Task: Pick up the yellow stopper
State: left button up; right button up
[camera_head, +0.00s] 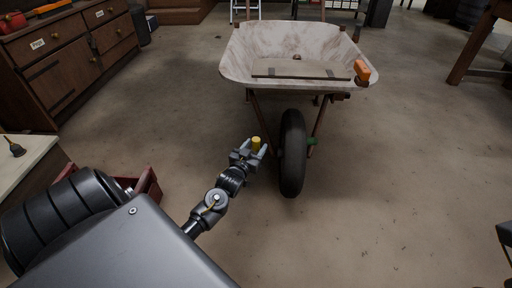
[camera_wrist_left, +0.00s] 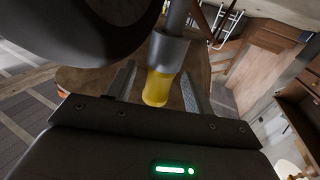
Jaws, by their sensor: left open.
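The yellow stopper (camera_head: 256,142) shows small beside the wheelbarrow's wheel in the head view. In the left wrist view the stopper (camera_wrist_left: 158,86) is a yellow cylinder at the end of a grey metal collar (camera_wrist_left: 168,52). My left gripper (camera_head: 251,149) is at the stopper. In the left wrist view its two fingers (camera_wrist_left: 159,90) are apart, one on each side of the stopper. I cannot tell whether either finger touches it. My right gripper is in neither view.
A wheelbarrow (camera_head: 263,47) stands ahead, its dark wheel (camera_head: 292,155) just right of my left gripper. An orange piece (camera_head: 361,72) is on its right rim. Wooden drawers (camera_head: 62,66) stand at the left.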

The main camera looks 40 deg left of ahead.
pick_arm(q)
jog(key=shift+w+a, duration=0.15)
jog(key=shift+w, duration=0.35)
jog(key=shift+r, duration=0.1)
jog(key=c, duration=1)
jog(key=shift+c, duration=0.3)
